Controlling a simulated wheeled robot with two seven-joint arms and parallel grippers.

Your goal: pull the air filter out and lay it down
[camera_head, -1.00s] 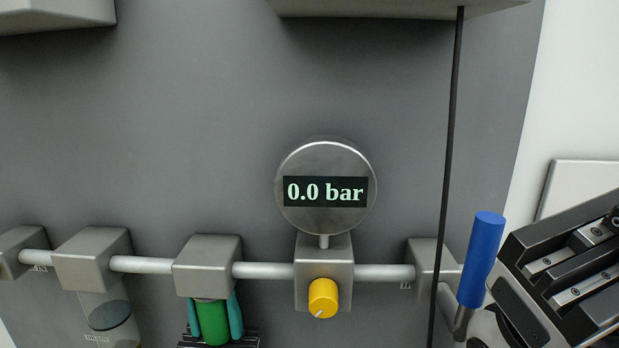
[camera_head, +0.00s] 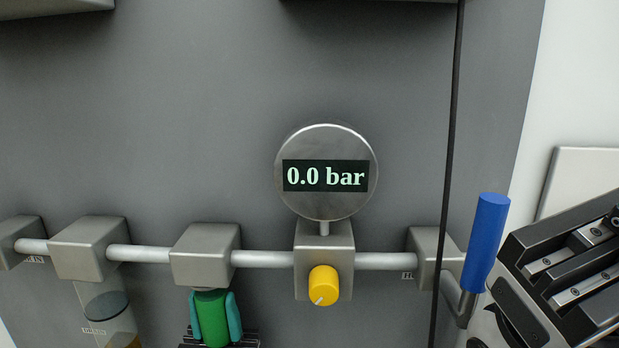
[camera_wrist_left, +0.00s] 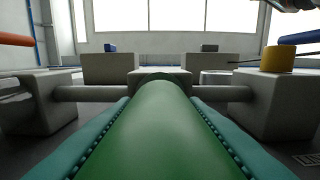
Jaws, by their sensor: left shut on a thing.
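The air filter, a green cylinder (camera_head: 212,322), is upright below a grey block (camera_head: 205,256) on the pipe run. My left gripper (camera_head: 213,317) is shut on it, with one teal finger on each side. In the left wrist view the green filter (camera_wrist_left: 160,125) fills the middle between the two teal fingers and reaches toward the block. I cannot tell whether a gap is open between its top and the block. A dark part of my right arm shows at the right edge, but its fingertips are hidden.
A round gauge (camera_head: 326,172) reads 0.0 bar above a yellow knob (camera_head: 323,285). A clear bowl (camera_head: 105,310) hangs left of the filter. A blue-handled lever (camera_head: 485,240) stands close to my right arm. A dark cable (camera_head: 452,130) runs down the panel.

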